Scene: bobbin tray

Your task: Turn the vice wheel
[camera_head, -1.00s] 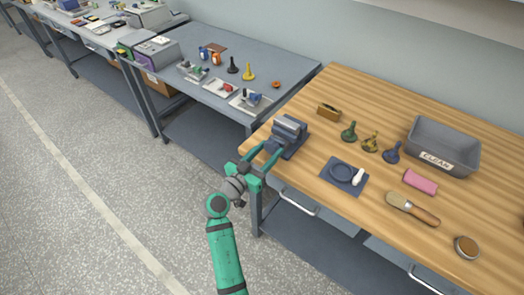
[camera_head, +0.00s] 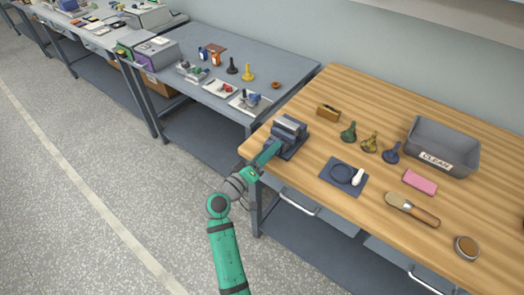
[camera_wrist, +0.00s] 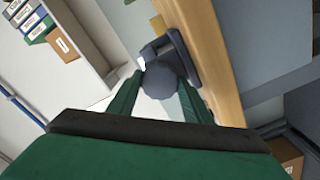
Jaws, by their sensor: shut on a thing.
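The grey vice (camera_head: 290,132) stands at the near left corner of the wooden bench. It also shows in the wrist view (camera_wrist: 181,58), beyond my fingers. The vice wheel (camera_wrist: 160,80) is a dark round disc at the vice's front, between my two green fingers in the wrist view. My gripper (camera_head: 268,155) is shut on the wheel. In the head view the fingers hide most of the wheel, and the hand looks turned so that the fingers overlap each other.
The wooden bench (camera_head: 318,105) holds a small brass-coloured block (camera_head: 328,112), several funnel-shaped things, a blue mat (camera_head: 331,179), a pink block (camera_head: 420,182), a brush (camera_head: 411,208) and a grey bin (camera_head: 413,139). A drawer handle (camera_head: 297,204) sticks out below the bench edge.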

